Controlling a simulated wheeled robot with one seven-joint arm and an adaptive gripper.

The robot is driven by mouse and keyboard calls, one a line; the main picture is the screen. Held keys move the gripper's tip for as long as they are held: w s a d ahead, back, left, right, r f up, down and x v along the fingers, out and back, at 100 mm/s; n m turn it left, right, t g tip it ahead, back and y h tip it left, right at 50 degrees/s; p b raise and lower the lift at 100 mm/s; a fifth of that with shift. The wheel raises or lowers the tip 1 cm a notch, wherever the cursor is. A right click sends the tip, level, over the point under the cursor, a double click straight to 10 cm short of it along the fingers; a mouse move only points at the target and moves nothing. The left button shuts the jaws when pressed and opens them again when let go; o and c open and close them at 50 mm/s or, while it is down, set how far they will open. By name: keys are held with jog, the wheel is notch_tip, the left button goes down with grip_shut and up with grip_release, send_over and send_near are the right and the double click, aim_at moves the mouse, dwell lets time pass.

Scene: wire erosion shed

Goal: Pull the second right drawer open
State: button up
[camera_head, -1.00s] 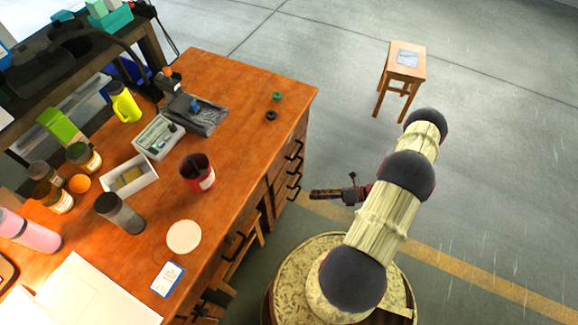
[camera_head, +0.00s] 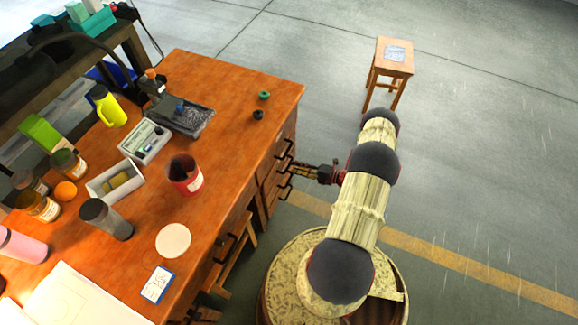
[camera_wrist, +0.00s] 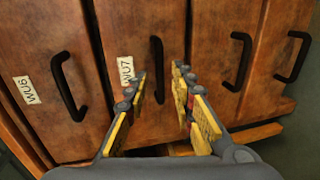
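The wooden desk (camera_head: 215,75) has a column of drawers with black bar handles on its right side. In the wrist view the drawer fronts appear turned sideways, in a row. One drawer (camera_wrist: 120,30) carries a "WU7" label, and its black handle (camera_wrist: 157,65) lies between my fingers as seen in the picture. My gripper (camera_wrist: 160,78) is open, its yellow-padded fingers apart and pointing at that front. I cannot tell whether the handle is inside the grip or just beyond the fingertips. In the head view my gripper (camera_head: 292,166) is at the handles. All visible drawers look shut.
Another drawer's handle (camera_wrist: 69,87) is left of my fingers, beside a "WU6" label. More handles (camera_wrist: 237,62) are to the right. A red mug (camera_head: 186,175) and other items stand on the desktop. A wooden stool (camera_head: 393,58) stands away on open floor.

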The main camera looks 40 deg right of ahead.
aim_at(289, 165)
jog(key=shift+b+x, duration=0.4)
jog(key=shift+x, duration=1.6)
jog(key=shift+c, duration=0.3)
grip_shut()
